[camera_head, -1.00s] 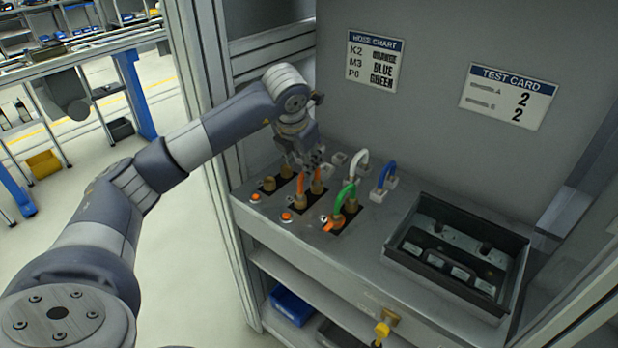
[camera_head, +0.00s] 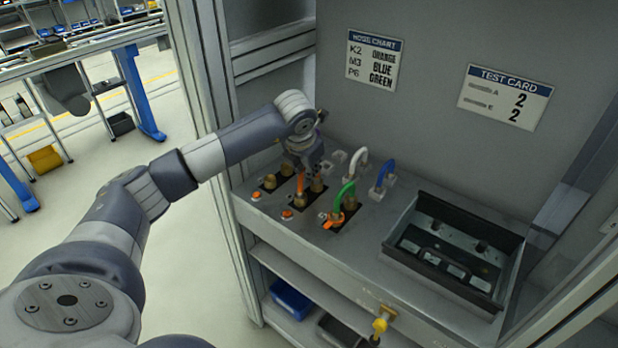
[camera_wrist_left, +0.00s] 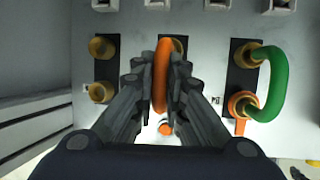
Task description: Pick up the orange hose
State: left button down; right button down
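The orange hose (camera_head: 300,183) is a short upright loop with its ends at the brass fittings of the middle black plate on the bench panel. My left gripper (camera_head: 303,166) is over it from above and hides its upper part in the head view. In the left wrist view the hose (camera_wrist_left: 161,80) stands between the two fingers (camera_wrist_left: 161,70), which are close against its sides with almost no gap. The hose still stands at its plate. My right gripper is not in view.
A green hose (camera_head: 342,196) loops close to the right, with white (camera_head: 359,157) and blue (camera_head: 386,171) hoses behind. Empty brass fittings (camera_head: 270,181) are at the left. A dark open tray (camera_head: 420,262) stands at the right; a wall (camera_head: 450,50) rises behind.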

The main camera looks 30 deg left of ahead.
pick_arm(q)
jog(key=shift+r, duration=0.15)
jog(key=shift+r, duration=0.25)
notch_tip(320, 180, up, 2)
jog(key=shift+r+b, duration=0.15)
jog(key=shift+b, duration=0.65)
jog(key=s+d+r+b, duration=0.2)
jog(key=s+d+b, duration=0.35)
jog(key=s, duration=0.75)
jog(key=w+a+r+p, duration=0.2)
jog(key=w+a+p, duration=0.3)
jog(key=w+a, duration=0.2)
jog(key=w+a+r+p, duration=0.2)
jog(key=w+a+p, duration=0.2)
jog(key=a, duration=0.5)
jog(key=w, duration=0.2)
jog(key=shift+w+a+r+p, duration=0.25)
jog(key=shift+w+a+p, duration=0.05)
jog(key=shift+w+p, duration=0.1)
jog(key=shift+f, duration=0.1)
